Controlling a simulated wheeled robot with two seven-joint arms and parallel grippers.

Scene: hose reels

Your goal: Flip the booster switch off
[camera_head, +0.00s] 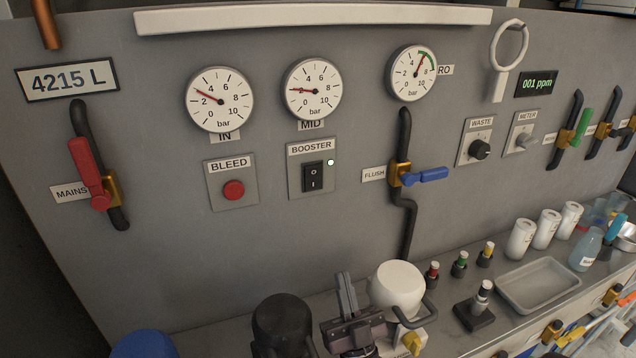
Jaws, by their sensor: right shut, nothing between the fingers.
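The booster switch (313,177) is a black rocker marked O at the top and I at the bottom. It sits on a grey plate labelled BOOSTER on the upright panel, in the middle of the head view. A small green lamp (331,162) beside its upper right corner is lit. My right gripper (346,283) is below the switch, at the bottom of the view, with its fingers pointing up. It is shut and empty, and apart from the switch. My left gripper is not in view.
The red BLEED button (233,190) is left of the switch. The blue-handled FLUSH valve (424,176) is to its right. A black rounded object (283,322) and a white canister (397,288) flank my right gripper. The panel between gripper and switch looks clear.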

